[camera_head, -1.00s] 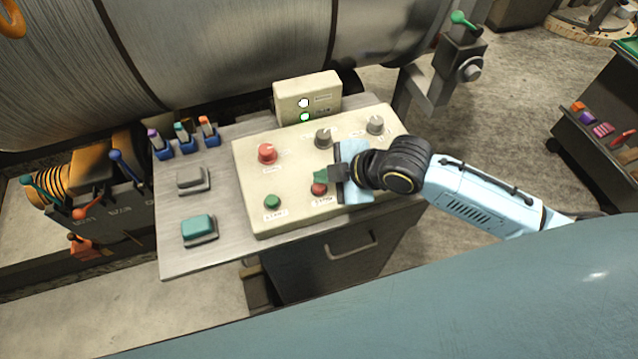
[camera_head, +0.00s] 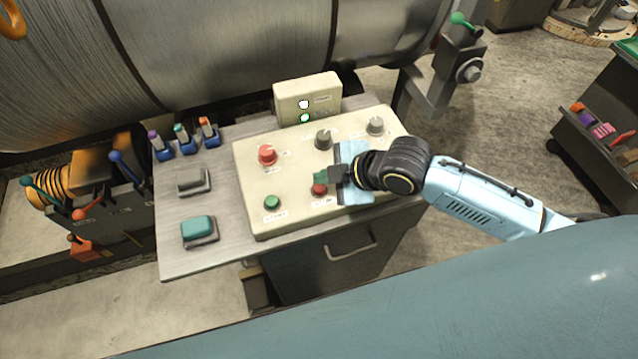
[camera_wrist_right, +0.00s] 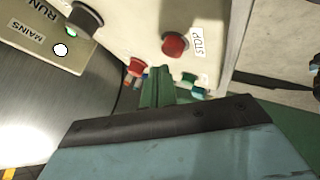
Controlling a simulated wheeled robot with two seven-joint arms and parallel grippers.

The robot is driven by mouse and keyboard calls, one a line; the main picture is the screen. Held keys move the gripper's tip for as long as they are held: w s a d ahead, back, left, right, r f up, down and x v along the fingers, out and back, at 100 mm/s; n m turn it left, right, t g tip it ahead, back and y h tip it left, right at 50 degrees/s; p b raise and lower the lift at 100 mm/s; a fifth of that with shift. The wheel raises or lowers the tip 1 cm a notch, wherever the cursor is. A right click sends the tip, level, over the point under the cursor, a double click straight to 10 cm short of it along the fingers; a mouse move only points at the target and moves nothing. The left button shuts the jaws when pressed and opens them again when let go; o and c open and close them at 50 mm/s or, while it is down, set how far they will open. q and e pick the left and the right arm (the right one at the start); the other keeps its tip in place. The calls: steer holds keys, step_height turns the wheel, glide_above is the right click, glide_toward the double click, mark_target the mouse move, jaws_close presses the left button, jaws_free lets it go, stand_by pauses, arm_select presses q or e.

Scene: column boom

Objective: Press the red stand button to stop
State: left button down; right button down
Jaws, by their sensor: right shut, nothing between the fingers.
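The red stop button (camera_head: 319,190) sits at the front of the sloping cream control panel (camera_head: 295,212), right of the green start button (camera_head: 272,202). In the right wrist view the red button (camera_wrist_right: 175,44) stands beside a STOP label. My right gripper (camera_head: 320,177) is shut and empty, its green fingertips close to the button's upper edge in the head view. In the wrist view the shut fingers (camera_wrist_right: 160,88) appear apart from the button, but I cannot tell the exact gap. My left gripper is not in view.
A larger red knob (camera_head: 267,155) and two grey knobs (camera_head: 323,139) share the panel. The lamp box (camera_head: 322,90) behind shows a white and a lit green lamp. A large metal drum (camera_head: 220,55) lies behind. Two pads and several coloured switches stand at left.

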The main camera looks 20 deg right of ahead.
mark_target(324, 188)
steer(key=shift+f, duration=0.2)
stand_by(0.6)
steer(key=shift+f, duration=0.25)
steer(key=shift+f, duration=0.55)
stand_by(0.6)
steer(key=shift+r, duration=0.1)
steer(key=shift+r+p, duration=0.9)
steer(key=shift+p, duration=0.15)
step_height(324, 188, up, 5)
steer(key=p, duration=0.5)
